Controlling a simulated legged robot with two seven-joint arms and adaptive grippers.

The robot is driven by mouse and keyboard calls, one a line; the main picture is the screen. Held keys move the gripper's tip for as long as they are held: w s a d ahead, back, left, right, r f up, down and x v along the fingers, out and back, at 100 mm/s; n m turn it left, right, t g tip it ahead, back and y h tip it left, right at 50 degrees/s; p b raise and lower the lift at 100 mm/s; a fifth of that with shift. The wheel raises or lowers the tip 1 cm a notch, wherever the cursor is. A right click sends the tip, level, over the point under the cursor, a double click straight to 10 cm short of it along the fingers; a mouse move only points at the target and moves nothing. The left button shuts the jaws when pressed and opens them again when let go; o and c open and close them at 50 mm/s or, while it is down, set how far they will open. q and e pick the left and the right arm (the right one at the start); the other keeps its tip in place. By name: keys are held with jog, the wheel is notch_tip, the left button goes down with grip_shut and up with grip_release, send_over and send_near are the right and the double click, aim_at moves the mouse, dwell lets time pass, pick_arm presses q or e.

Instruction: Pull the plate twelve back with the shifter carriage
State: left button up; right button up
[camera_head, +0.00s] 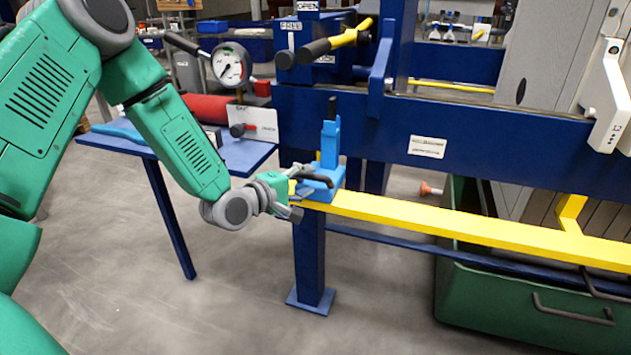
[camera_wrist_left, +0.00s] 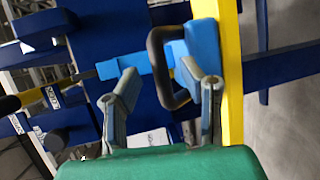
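The shifter carriage (camera_head: 322,183) is a light blue block with an upright post, sitting on the yellow rail (camera_head: 450,220) near its left end. Its black handle (camera_head: 317,179) faces my left gripper (camera_head: 291,202). In the left wrist view, the black handle loop (camera_wrist_left: 154,62) lies between and just beyond the spread fingers of my left gripper (camera_wrist_left: 157,83). The gripper looks open, and I cannot tell whether a finger touches the handle. Grey plates (camera_head: 548,70) stand at the right; a white plate handle (camera_head: 608,95) sticks out there. I cannot tell which is plate twelve. My right gripper is not in view.
A blue beam (camera_head: 480,135) runs above the yellow rail. A blue side table (camera_head: 245,155) with a red cylinder (camera_head: 208,108) and a gauge (camera_head: 231,64) stand behind my left arm. A green bin (camera_head: 500,310) is below the rail. The rail is clear right of the carriage.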

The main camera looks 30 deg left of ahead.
aim_at(309, 178)
pick_arm(q)
jog(key=shift+x, duration=1.1)
jog(key=shift+w+a+f, duration=0.25)
jog(key=shift+w+a, duration=0.2)
jog(key=shift+d, duration=0.1)
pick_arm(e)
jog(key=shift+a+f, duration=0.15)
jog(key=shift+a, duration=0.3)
pick_arm(q)
jog(key=shift+d, duration=0.1)
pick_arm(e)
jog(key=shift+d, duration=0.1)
